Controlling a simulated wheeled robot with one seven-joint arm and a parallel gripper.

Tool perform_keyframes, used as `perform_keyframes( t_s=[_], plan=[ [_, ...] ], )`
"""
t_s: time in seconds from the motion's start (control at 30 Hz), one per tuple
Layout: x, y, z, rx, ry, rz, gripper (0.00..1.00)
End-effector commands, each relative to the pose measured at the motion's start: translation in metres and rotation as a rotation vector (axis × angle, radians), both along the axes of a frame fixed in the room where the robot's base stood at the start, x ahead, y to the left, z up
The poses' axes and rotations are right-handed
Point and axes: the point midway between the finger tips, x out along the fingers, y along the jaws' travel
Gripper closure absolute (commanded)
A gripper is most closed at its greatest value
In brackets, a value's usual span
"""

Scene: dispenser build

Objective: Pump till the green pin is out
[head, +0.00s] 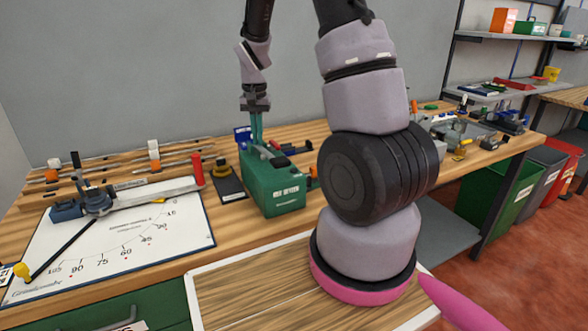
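A green box-shaped dispenser (275,185) with white lettering on its front stands on the wooden bench. Its top carries dark parts and a red part (275,145). My gripper (257,138) points down over the back left of the dispenser's top, with its teal fingers close together. Their tips are at or just behind the top edge; I cannot tell if they touch anything. The finger gap is too small to judge. I cannot make out a green pin. My arm covers the area right of the dispenser.
A white angle-scale board (120,240) with a red-handled tool lies at left. A black-and-yellow block (228,183) stands just left of the dispenser. Small tools and a grey tray (465,132) occupy the bench's right part.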

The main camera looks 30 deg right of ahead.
Motion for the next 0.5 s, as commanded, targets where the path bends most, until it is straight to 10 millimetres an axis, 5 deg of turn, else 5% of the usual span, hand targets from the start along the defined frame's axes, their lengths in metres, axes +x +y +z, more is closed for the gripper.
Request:
perform_keyframes(
  t_s=[0.1,0.5],
  plan=[
    [-0.004,-0.001,-0.017,-0.003,0.015,0.002,1.0],
    [-0.004,-0.002,0.0,-0.004,0.013,0.004,1.0]
  ],
)
